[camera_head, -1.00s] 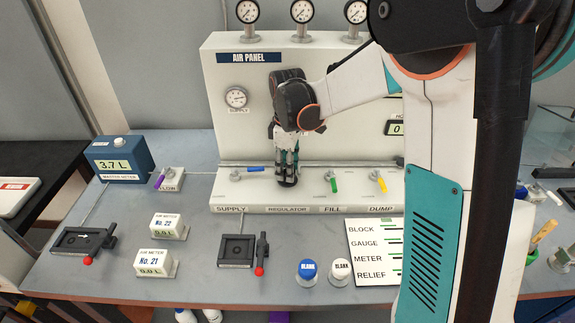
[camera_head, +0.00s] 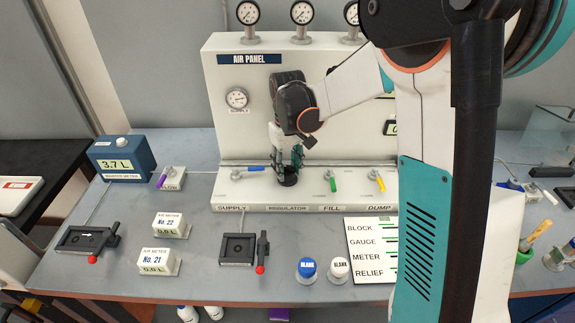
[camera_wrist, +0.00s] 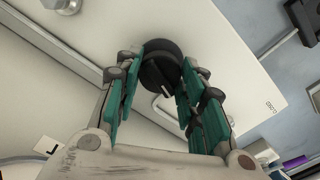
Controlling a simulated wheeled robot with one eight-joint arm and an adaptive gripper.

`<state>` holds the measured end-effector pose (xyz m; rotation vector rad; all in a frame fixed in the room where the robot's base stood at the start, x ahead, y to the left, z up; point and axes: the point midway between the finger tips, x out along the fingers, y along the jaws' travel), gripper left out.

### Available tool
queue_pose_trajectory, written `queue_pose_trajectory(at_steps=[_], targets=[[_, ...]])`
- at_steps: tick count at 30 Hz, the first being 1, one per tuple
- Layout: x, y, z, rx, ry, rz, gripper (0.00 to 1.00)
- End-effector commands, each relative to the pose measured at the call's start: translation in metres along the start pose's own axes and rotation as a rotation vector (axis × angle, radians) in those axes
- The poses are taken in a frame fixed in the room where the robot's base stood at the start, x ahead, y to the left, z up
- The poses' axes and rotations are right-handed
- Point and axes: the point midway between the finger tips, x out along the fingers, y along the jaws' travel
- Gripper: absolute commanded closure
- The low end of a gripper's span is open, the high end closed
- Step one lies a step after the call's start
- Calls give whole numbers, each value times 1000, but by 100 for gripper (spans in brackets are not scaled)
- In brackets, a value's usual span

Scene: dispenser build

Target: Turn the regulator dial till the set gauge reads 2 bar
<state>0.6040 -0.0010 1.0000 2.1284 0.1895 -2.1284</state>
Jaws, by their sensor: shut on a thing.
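The regulator dial (camera_wrist: 160,68) is a round black knob with a pale pointer line, on the panel's white lower ledge above the REGULATOR label. In the head view the dial (camera_head: 288,180) sits directly below my gripper (camera_head: 289,168). My gripper's teal fingers (camera_wrist: 156,85) are shut on the dial, one on each side of it. The AIR PANEL (camera_head: 340,120) stands upright behind. A SUPPLY gauge (camera_head: 237,98) is on its left face. Three round gauges (camera_head: 302,12) stand along its top, their readings too small to tell. My arm hides the panel's right side, so I cannot tell which is the set gauge.
Blue, green and yellow valve levers (camera_head: 333,184) flank the dial on the ledge.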

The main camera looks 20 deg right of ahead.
Motion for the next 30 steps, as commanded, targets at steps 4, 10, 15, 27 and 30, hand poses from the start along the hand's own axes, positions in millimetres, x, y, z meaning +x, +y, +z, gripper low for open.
queue_pose_trajectory(at_steps=[4, 10, 15, 27, 30], targets=[[0, 0, 0, 55, 0, 0, 88], [0, 0, 0, 93, 0, 0, 88], [0, 0, 0, 100, 0, 0, 88], [0, 0, 0, 100, 0, 0, 43], [0, 0, 0, 99, 0, 0, 43]])
